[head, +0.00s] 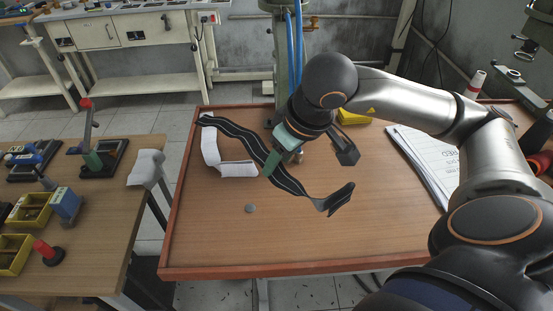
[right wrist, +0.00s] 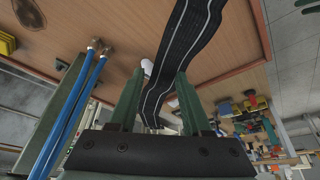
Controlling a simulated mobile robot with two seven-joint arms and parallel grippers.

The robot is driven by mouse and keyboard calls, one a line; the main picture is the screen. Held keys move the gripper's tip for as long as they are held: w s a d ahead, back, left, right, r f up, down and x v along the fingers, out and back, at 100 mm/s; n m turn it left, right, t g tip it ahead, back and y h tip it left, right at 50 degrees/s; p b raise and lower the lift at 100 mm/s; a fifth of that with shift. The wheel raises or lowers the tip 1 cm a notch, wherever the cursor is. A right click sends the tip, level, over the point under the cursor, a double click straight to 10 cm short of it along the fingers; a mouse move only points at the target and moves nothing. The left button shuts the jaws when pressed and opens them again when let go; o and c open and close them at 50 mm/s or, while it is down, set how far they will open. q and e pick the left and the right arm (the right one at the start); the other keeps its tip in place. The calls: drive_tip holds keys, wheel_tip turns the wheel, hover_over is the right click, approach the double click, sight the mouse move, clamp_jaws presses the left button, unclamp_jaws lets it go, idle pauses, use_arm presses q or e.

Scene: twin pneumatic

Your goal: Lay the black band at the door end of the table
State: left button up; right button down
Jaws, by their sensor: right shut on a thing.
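The black band (head: 290,184), with pale lines along it, stretches diagonally over the wooden table (head: 300,238). One end is at the table's back left and the other, bent end is near the middle. My right gripper (head: 272,162) is shut on the band partway along it. In the right wrist view the band (right wrist: 188,40) runs between the two green fingers of my right gripper (right wrist: 160,76). I cannot tell how far the held part is lifted off the table. My left gripper is not in view.
A white strip (head: 236,169) lies beside the band at left. A grey disc (head: 250,208) lies in front. A green post with blue hoses (head: 291,50) stands at the back edge. Papers (head: 428,160) lie at right, and the table's front is mostly clear.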

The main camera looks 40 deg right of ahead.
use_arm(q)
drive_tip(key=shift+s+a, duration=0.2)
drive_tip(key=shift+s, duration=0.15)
use_arm(e)
drive_tip(key=shift+s+a+r, duration=0.2)
drive_tip(key=shift+s+a, duration=0.05)
drive_tip(key=shift+s, duration=0.15)
